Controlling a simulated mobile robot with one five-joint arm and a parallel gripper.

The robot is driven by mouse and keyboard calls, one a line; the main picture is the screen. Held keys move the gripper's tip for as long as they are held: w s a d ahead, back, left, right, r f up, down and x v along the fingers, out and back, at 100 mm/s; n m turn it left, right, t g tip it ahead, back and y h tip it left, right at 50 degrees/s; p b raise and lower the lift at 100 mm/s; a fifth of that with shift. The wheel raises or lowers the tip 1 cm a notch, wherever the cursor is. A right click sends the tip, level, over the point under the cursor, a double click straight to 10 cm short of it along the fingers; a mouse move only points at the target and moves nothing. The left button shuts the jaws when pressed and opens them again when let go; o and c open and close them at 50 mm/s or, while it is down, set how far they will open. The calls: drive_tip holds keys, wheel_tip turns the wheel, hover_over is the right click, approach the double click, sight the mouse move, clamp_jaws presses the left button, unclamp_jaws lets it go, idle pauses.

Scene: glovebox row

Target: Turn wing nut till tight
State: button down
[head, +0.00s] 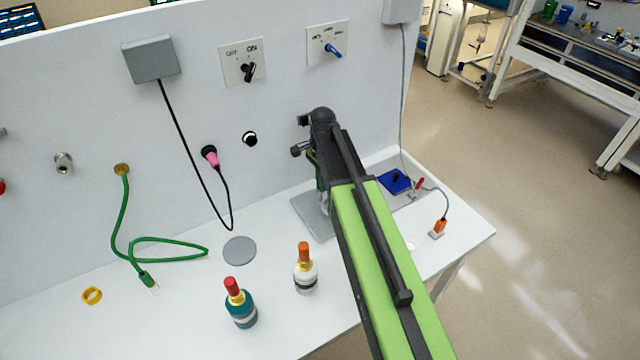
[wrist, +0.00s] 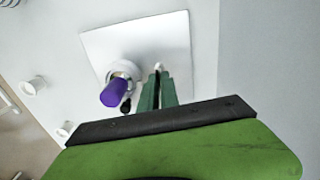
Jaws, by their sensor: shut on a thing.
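My gripper (wrist: 157,78) points at a pale square plate in the wrist view, its two green fingers close together. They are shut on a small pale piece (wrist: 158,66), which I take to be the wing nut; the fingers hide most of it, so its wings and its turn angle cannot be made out. Just left of the fingers stands a round pale fitting with a purple cap (wrist: 114,93) and a small black part. In the head view my arm covers the gripper's tips and the nut above the grey plate (head: 309,218).
On the white bench stand a teal bottle (head: 240,308) and a white bottle with an orange top (head: 305,272), left of my arm. A blue tray (head: 395,181) and an orange-handled plug (head: 438,228) lie to its right. The panel (head: 290,110) with switches rises behind.

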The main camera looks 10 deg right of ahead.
drive_tip(key=shift+s+m, duration=0.15)
drive_tip(key=shift+m, duration=0.25)
drive_tip(key=c, duration=1.6)
unclamp_jaws()
drive_tip(key=shift+r, duration=0.1)
wheel_tip(320, 180, up, 17)
drive_tip(key=p, duration=1.7)
drive_tip(key=shift+r, duration=0.15)
